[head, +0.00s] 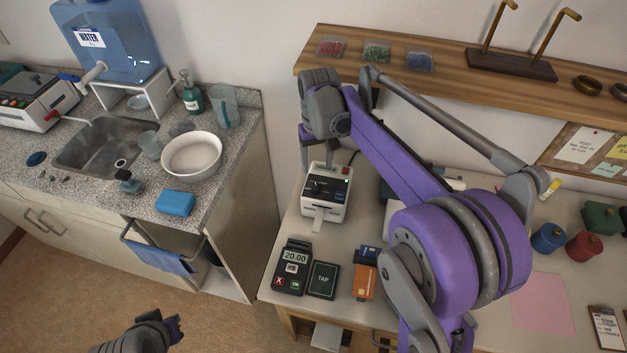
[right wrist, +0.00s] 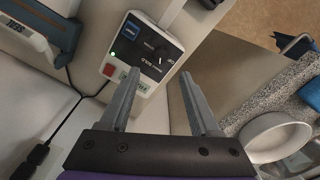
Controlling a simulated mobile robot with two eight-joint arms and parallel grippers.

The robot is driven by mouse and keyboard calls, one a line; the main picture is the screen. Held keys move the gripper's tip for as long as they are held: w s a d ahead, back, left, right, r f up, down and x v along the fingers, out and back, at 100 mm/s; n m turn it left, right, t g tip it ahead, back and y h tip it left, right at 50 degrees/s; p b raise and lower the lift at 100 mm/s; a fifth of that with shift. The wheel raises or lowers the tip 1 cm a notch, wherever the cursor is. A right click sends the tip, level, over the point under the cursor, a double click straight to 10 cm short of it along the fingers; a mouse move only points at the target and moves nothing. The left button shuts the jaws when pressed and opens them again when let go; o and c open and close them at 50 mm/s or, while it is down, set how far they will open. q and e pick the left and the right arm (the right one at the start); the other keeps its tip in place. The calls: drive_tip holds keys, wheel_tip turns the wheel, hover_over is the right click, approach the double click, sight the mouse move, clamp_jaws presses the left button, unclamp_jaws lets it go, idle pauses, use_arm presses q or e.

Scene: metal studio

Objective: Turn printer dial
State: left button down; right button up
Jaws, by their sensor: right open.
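The printer (head: 327,195) is a small white box with a dark top panel, standing at the left end of the white workbench. In the right wrist view the printer (right wrist: 143,55) shows a green light, a red button and a dark dial (right wrist: 165,62) on its panel. My right gripper (head: 307,166) hangs just above and behind the printer, its fingers pointing down. In the right wrist view the right gripper (right wrist: 160,92) is open, with nothing between its fingers, and the dial lies beyond the fingertips. My left gripper (head: 172,325) is at the bottom left, over the floor; its jaws are unclear.
A card terminal (head: 293,267) and a black TAP pad (head: 323,280) lie in front of the printer. A wooden shelf (head: 440,70) runs above the bench. To the left, across a gap, a granite counter (head: 100,190) holds a white bowl (head: 192,157).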

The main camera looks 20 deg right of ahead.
sight(317, 186)
wheel_tip(317, 186, down, 9)
drive_tip(key=shift+r, duration=0.15)
clamp_jaws()
idle(0.5)
